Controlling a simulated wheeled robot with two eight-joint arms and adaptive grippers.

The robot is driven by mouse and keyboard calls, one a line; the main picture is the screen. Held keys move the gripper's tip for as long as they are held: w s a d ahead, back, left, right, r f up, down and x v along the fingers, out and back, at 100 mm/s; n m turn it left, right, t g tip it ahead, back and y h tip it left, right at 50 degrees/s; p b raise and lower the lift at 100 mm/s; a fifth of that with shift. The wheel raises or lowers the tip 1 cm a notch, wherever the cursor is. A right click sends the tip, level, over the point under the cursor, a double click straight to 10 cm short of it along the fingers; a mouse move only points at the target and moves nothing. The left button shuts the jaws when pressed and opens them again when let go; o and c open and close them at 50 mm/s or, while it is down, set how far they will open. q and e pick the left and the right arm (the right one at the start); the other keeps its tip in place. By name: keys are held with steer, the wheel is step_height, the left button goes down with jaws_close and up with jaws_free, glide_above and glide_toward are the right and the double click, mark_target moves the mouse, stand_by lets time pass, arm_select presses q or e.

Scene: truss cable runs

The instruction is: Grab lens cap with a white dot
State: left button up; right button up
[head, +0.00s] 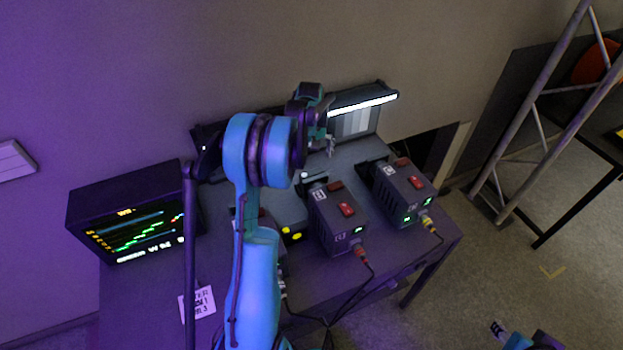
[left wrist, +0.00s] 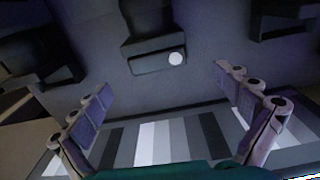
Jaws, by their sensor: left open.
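The lens cap with a white dot (left wrist: 150,66) is a dark block-like piece on the front of a dark camera unit in the left wrist view. Its dot is at its right end there. In the head view the white dot of the cap (head: 304,175) shows just below my left wrist. My left gripper (left wrist: 162,82) is open and empty. Its fingers stand on either side of the cap's line, apart from it. In the head view the left gripper (head: 330,146) is over the back of the table, in front of the striped chart. Part of my right arm shows at the bottom right, its fingers unclear.
Camera units with red switches (head: 345,209) (head: 402,187) stand on the table (head: 400,262), with cables at the front. A monitor (head: 130,215) is at left. A lit striped chart (head: 358,122) stands at the back. A truss (head: 545,105) rises at right.

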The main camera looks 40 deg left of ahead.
mark_target(312, 172)
arm_select(q)
steer(key=f, duration=0.3)
steer(key=shift+a+b, duration=0.3)
steer(key=shift+a, duration=0.1)
steer(key=f, duration=0.2)
steer(key=f+b, duration=0.1)
steer(key=f, duration=0.2)
steer(key=shift+w+d+f+b, duration=0.3)
steer(key=shift+d+f+b, duration=0.05)
steer(key=shift+r, duration=0.1)
steer(key=c, duration=1.3)
